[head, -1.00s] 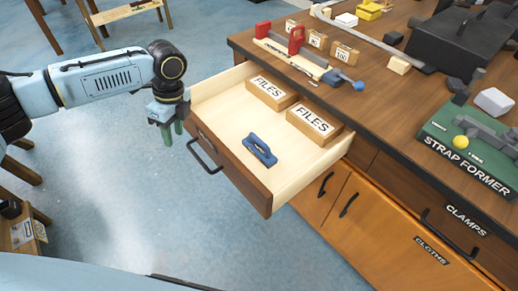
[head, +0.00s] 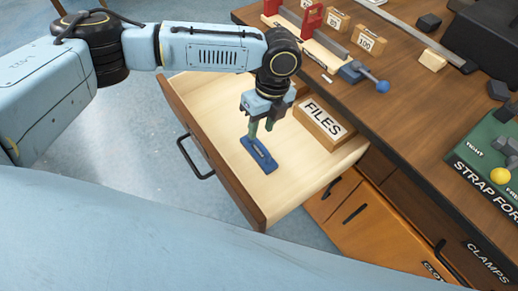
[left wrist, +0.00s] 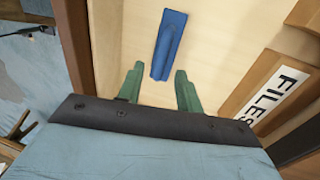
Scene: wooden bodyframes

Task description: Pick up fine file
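A blue oblong tool (head: 259,154) lies flat on the bottom of the open drawer. A wooden box labelled FILES (head: 319,124) sits in the drawer to its right; no item marked as the fine file can be read. My left gripper (head: 262,129) is over the drawer, its green fingers pointing down near the blue tool's far end. In the left wrist view the left gripper (left wrist: 158,76) is open, with nothing held. The blue tool (left wrist: 168,45) there lies ahead of the fingers, its near end about level with the gap between the tips. My right gripper is not in view.
The pulled-out drawer (head: 216,153) has raised walls and a black handle (head: 194,158) at its front. The wooden bench top (head: 420,110) beside it holds clamps, labelled blocks and a green strap former (head: 488,160). The drawer floor around the blue tool is mostly clear.

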